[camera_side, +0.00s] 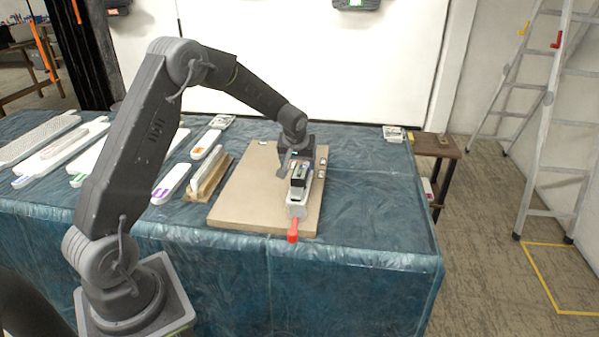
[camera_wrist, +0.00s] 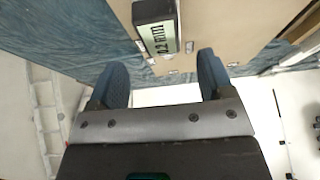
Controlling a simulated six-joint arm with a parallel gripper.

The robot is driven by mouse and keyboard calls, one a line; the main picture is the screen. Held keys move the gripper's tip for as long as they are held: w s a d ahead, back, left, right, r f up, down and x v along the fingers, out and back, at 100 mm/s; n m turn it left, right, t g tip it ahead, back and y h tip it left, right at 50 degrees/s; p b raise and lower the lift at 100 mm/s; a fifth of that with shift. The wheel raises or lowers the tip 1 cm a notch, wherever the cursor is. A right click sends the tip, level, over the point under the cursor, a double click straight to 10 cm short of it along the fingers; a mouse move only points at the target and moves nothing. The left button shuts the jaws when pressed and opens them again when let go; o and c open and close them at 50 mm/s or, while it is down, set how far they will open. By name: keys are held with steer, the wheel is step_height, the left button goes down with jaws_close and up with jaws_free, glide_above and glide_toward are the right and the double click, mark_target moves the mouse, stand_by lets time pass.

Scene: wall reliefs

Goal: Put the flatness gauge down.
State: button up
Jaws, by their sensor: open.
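The flatness gauge, a dark box with a lit digital display (camera_wrist: 157,38), appears at the top of the wrist view, ahead of my fingertips. In the side view it is the dark block (camera_side: 299,177) over a long white piece with a red end (camera_side: 293,231), at the right part of a tan board (camera_side: 240,195). My gripper (camera_wrist: 162,72) is open, with its two dark fingers apart and nothing clasped between them. In the side view my gripper (camera_side: 297,158) is just behind and above the gauge, partly hiding it; I cannot tell whether they touch.
The board lies on a table with a blue-green cloth (camera_side: 370,215). Several long white tools, one with an orange mark (camera_side: 206,143), lie to the left. A narrow wooden-edged piece (camera_side: 208,176) lies by the board's left edge.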

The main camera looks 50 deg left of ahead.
steer(key=s+d+r+m+t+h, duration=0.1)
steer(key=s+d+r+m, duration=0.3)
steer(key=s+d+r, duration=1.15)
steer(key=s+d+r+m+h, duration=0.1)
steer(key=s+d+m, duration=0.1)
steer(key=s, duration=0.5)
steer(key=s+d+r+m+t+h, duration=0.1)
steer(key=s+d+m, duration=0.1)
steer(key=s+d, duration=0.2)
steer(key=s, duration=0.3)
steer(key=shift+s+d+r+m, duration=0.3)
steer(key=shift+s+d+m, duration=0.05)
steer(key=shift+s+m, duration=0.05)
stand_by(1.5)
